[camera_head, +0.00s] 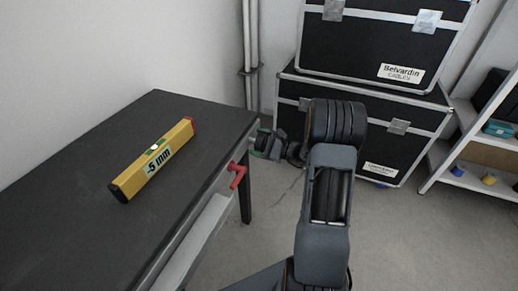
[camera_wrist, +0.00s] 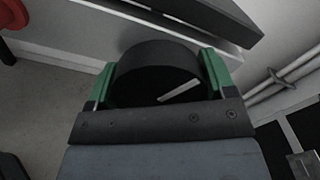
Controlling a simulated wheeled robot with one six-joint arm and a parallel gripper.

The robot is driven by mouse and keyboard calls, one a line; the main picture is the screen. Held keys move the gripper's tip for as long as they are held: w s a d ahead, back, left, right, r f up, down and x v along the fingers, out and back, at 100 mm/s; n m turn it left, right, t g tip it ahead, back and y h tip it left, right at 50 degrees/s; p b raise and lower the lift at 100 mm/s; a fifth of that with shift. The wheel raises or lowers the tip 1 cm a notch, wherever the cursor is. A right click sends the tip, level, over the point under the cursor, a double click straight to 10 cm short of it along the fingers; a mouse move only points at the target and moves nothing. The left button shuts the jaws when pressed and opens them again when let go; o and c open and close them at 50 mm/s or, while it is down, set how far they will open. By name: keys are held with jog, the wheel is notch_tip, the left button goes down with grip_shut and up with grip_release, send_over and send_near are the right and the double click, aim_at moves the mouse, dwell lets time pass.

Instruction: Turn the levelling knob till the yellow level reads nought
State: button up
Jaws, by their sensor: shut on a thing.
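The yellow level (camera_head: 155,160) lies on the dark table top (camera_head: 95,215) in the head view, and its label reads -5 mm. The levelling knob (camera_wrist: 150,62) is a round black knob with a white line, seen in the wrist view close to the table's side. My gripper (camera_wrist: 160,74) has its green-padded fingers on both sides of the knob and is shut on it. In the head view my gripper (camera_head: 264,143) is at the table's far right corner, and the knob is mostly hidden there.
A red crank handle (camera_head: 237,175) sticks out from the table's right side, nearer than my gripper. Stacked black cases (camera_head: 345,120) stand behind my arm. A white shelf (camera_head: 478,173) is at the right. Pipes (camera_head: 250,50) run up the wall.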

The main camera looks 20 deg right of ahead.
jog(key=n+b, duration=0.3)
jog(key=shift+f+n+b, duration=0.15)
jog(key=shift+n+b, duration=0.15)
jog(key=shift+b, duration=0.1)
jog(key=shift+n+b, duration=0.6)
jog(key=shift+r, duration=0.2)
jog(key=o, duration=0.9)
jog(key=shift+d, duration=0.15)
jog(key=p+v, duration=0.2)
jog(key=v, duration=1.1)
jog(key=shift+s+d, duration=0.2)
jog(key=shift+s, duration=0.1)
